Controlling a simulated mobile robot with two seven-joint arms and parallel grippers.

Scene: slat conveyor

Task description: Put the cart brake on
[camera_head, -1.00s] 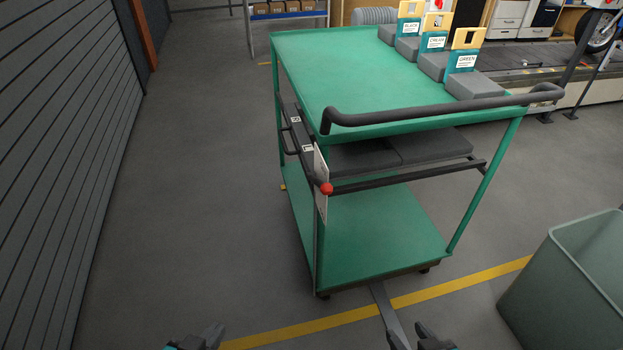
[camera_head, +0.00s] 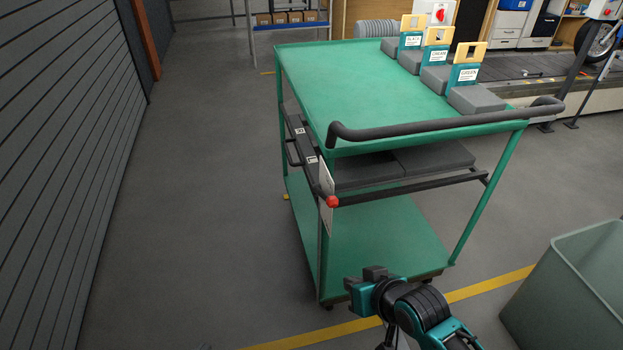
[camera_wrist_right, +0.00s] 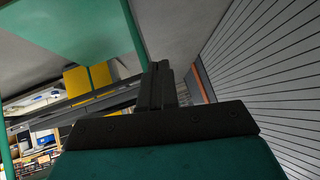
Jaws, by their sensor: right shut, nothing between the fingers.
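The green cart (camera_head: 385,90) stands in the middle of the head view, its dark push handle (camera_head: 440,124) facing me. A red knob (camera_head: 332,201) sits at its near left corner, beside a white plate (camera_head: 326,183). I cannot tell from the frames whether the brake is on. My right gripper (camera_head: 374,272) is shut and empty, in front of the cart's lower near edge, below and right of the red knob and apart from it. Its closed fingers also show in the right wrist view (camera_wrist_right: 160,85), with the cart's green surface (camera_wrist_right: 60,30) beyond. My left gripper is out of view.
Grey blocks with labelled card holders (camera_head: 468,75) line the cart top's right side. Dark flat panels (camera_head: 405,167) lie under the top. A grey-green bin (camera_head: 570,280) stands at the right. A slatted wall (camera_head: 60,150) is at the left, with clear floor between it and the cart.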

